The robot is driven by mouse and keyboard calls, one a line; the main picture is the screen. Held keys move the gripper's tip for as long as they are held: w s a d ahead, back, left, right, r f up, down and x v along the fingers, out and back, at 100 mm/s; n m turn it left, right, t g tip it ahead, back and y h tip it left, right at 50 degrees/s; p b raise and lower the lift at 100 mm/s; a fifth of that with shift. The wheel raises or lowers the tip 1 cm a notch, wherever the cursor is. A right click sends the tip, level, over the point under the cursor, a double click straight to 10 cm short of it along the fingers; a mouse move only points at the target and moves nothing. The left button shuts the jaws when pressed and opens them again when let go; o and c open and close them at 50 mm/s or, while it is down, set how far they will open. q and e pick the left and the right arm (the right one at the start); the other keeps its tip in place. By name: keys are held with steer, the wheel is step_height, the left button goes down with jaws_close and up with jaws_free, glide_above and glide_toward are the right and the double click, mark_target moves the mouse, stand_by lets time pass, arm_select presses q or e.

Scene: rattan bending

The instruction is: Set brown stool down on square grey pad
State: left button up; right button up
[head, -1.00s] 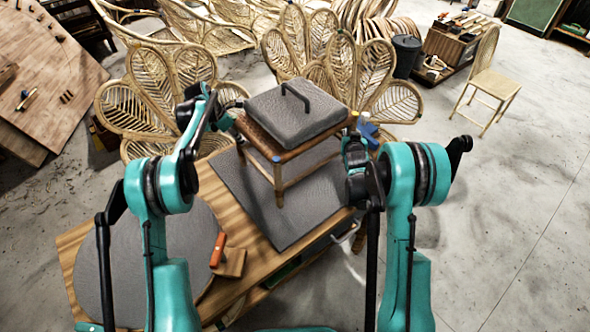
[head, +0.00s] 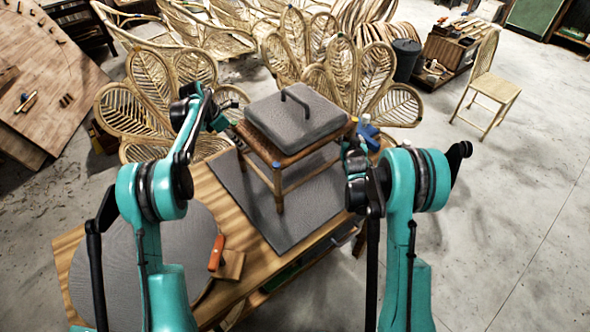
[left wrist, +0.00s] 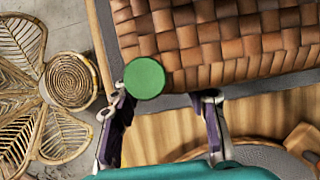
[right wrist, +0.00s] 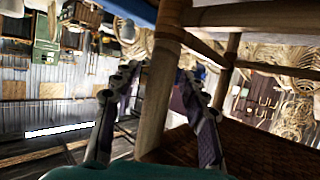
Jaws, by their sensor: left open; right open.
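The brown stool (head: 277,155) has a woven seat and wooden legs. It stands upright over the square grey pad (head: 232,180) on the wooden table, and its near leg meets the pad; the far legs are partly hidden. A grey block with a black handle (head: 298,118) lies on the seat. My left gripper (head: 222,121) is open at the stool's left corner. In the left wrist view its fingers (left wrist: 160,125) spread below a green round cap (left wrist: 144,78) by the woven seat. My right gripper (head: 352,150) is open at the right side; its fingers (right wrist: 160,95) straddle a leg (right wrist: 158,95).
A round grey pad (head: 135,265) covers the table's left part. An orange-handled tool (head: 216,252) lies beside it on a small wood block (head: 231,266). Rattan chairs (head: 150,95) crowd behind the table. The floor at right is open, with one chair (head: 490,85).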

steer(key=shift+s+r, duration=0.15)
steer(key=shift+s, duration=0.05)
arm_select(q)
steer(key=v, duration=0.9)
arm_select(e)
steer(key=v, duration=1.1)
steer(key=shift+s, duration=0.3)
arm_select(q)
steer(key=shift+r, duration=0.1)
steer(key=a+p, duration=0.1)
steer(key=a, duration=0.5)
steer(key=shift+s, duration=0.35)
arm_select(e)
steer(key=shift+r, duration=0.55)
arm_select(q)
steer(key=shift+r, duration=0.1)
